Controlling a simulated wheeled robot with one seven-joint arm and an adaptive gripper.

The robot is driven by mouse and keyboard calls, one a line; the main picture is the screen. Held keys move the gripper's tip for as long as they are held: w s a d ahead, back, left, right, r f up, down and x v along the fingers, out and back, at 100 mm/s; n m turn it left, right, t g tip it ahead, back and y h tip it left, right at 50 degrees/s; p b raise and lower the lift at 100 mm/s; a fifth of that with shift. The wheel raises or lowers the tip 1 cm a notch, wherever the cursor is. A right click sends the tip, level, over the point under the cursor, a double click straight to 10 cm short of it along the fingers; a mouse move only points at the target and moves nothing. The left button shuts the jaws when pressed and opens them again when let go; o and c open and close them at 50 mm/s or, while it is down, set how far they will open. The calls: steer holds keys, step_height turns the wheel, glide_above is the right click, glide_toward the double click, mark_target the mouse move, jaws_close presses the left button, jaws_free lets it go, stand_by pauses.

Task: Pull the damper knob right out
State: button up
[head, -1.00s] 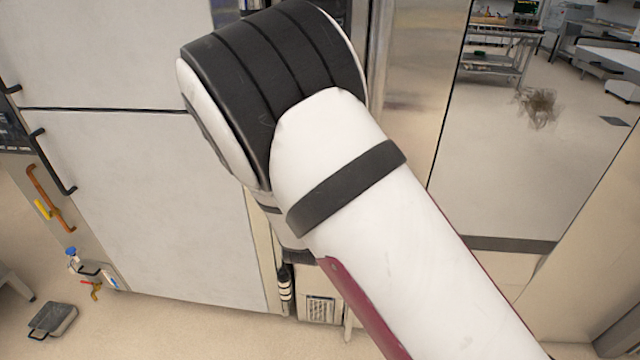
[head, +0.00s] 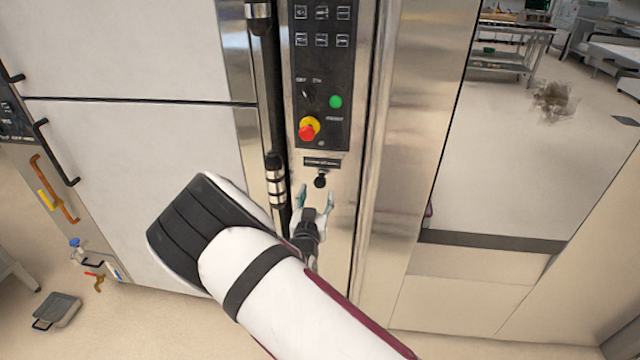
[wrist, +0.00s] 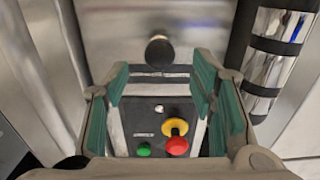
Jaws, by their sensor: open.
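The damper knob is a small round black knob (head: 320,181) on the steel front column, just under a small dark label plate (head: 322,162). In the wrist view the knob (wrist: 160,51) shows near the top middle, between the lines of the two fingers and beyond their tips. My gripper (head: 315,198) is open and empty, its green-padded fingers pointing at the column just below the knob in the head view. The fingers also show in the wrist view (wrist: 161,76), spread on either side. I see no contact with the knob; the exact gap is unclear.
Above the knob is a black control panel (head: 321,75) with a red-and-yellow stop button (head: 309,128) and a green button (head: 336,102). A vertical dark handle bar (head: 272,110) with silver bands runs close on the left. Bare steel lies to the right.

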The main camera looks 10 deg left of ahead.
mark_target(319, 185)
steer(key=w, duration=0.6)
steer(key=shift+w+d, duration=0.15)
steer(key=shift+w, duration=0.2)
jaws_close()
